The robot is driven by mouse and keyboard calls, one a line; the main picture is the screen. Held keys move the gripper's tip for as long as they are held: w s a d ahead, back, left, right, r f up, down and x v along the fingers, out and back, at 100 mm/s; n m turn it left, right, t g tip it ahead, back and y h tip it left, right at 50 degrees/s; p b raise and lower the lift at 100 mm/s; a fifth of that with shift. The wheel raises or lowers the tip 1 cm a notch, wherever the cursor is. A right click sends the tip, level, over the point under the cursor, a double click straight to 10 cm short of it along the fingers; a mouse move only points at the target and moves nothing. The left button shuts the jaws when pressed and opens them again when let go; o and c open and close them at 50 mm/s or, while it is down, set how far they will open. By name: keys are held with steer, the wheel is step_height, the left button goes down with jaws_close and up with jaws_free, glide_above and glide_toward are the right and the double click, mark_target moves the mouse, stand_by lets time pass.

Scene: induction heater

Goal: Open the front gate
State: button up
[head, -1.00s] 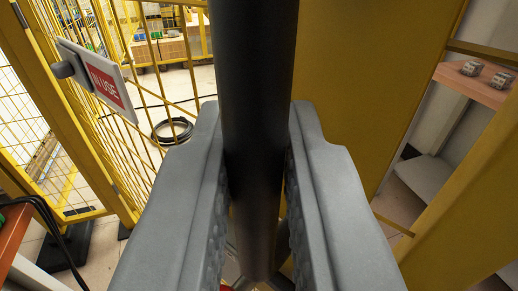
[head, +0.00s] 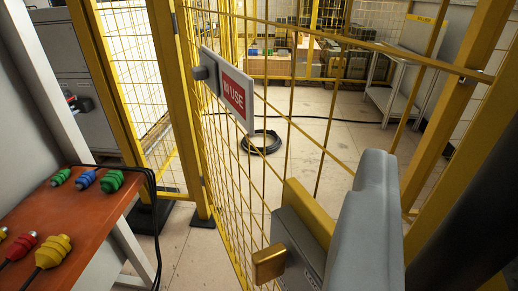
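The front gate, a yellow wire-mesh panel (head: 221,165), stands upright across the middle of the view. A white and red IN USE sign (head: 234,93) with a grey knob hangs on it. A grey block with a yellow plate and a gold-coloured knob (head: 269,262) sits low in front of the mesh. One grey finger of my gripper (head: 368,222) shows at the lower right, just right of that block. A dark bar (head: 470,235) slants through the lower right corner, beside the finger. My other finger is out of view, so my grip on the bar is unclear.
An orange bench (head: 75,235) with coloured connectors stands at the left. Yellow posts (head: 180,100) stand beside the mesh. Behind the mesh, a coiled black cable (head: 260,142) lies on the pale floor, with a white trolley (head: 400,90) at the back right.

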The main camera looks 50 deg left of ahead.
steer(key=v, duration=1.7)
stand_by(0.4)
steer(key=shift+s+d, duration=0.1)
steer(key=shift+s, duration=0.05)
